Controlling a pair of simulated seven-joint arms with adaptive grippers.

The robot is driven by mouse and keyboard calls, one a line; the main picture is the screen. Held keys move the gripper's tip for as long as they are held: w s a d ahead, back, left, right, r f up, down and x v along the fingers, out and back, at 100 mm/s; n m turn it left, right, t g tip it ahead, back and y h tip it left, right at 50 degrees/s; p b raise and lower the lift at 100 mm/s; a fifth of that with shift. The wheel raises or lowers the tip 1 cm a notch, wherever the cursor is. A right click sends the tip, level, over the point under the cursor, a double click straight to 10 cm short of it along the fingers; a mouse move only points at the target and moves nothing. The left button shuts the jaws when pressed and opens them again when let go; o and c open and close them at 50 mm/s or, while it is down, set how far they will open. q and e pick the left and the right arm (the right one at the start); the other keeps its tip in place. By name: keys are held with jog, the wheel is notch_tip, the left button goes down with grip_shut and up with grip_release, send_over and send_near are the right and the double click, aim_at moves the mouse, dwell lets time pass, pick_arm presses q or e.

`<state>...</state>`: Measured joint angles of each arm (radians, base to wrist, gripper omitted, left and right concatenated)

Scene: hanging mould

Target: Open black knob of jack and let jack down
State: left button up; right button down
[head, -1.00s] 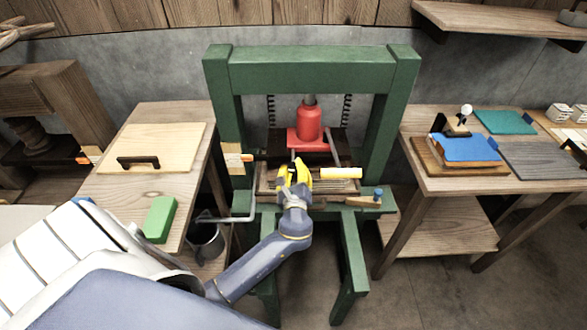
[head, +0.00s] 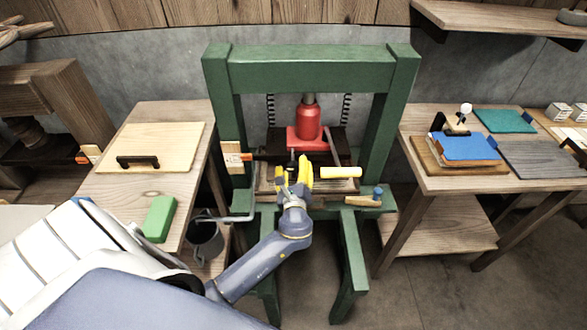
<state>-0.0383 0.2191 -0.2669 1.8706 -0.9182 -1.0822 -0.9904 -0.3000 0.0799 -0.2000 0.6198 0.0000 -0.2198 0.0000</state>
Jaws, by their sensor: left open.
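The red jack (head: 308,122) stands upright in the green press frame (head: 310,72), on a red base, with its grey ram up toward the top beam. Its black knob cannot be made out; it may be hidden behind my gripper. My left gripper (head: 293,172) has yellow fingers spread apart, just in front of and below the jack's base. Nothing shows between the fingers; whether they touch anything cannot be told. My right gripper is not in view.
A left table holds a pale board (head: 153,148) with a black handle and a green block (head: 160,219). A small blue-topped tool (head: 377,193) lies on the press's right ledge. The right table (head: 440,187) holds blue and teal boards. A grey bucket (head: 205,240) stands left of the press.

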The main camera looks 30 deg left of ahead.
pick_arm(q)
jog(key=shift+s, duration=0.1)
jog(key=v, duration=1.2)
jog(key=s+d+m, duration=0.1)
jog(key=s+d, duration=0.3)
jog(key=shift+m+g+y, duration=0.3)
jog(key=shift+y, duration=0.1)
jog(key=x, duration=1.7)
jog(key=shift+w+a, duration=0.3)
grip_shut()
